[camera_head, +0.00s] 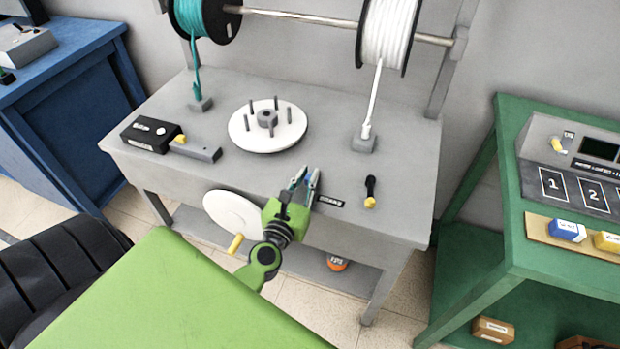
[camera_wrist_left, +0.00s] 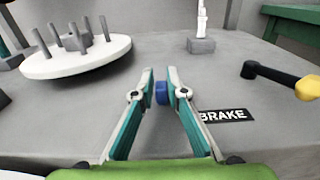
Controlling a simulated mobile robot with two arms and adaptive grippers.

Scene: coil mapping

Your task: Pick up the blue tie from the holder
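My left gripper (camera_head: 306,180) is over the front part of the grey bench, near the BRAKE label. In the left wrist view its two fingertips (camera_wrist_left: 161,88) sit close together with a small blue piece (camera_wrist_left: 161,93) between them. The blue piece fills the narrow gap and seems to touch both fingers; it looks like the blue tie, but most of it is hidden. I see no clear holder around it. My right gripper is not in view.
On the grey bench (camera_head: 250,178) are a white disc with pegs (camera_head: 262,139), a black lever with yellow knob (camera_head: 370,190) and a black box (camera_head: 150,134). Teal and white spools (camera_head: 387,30) hang above. A green table (camera_head: 497,215) at right carries a blue block (camera_head: 567,229).

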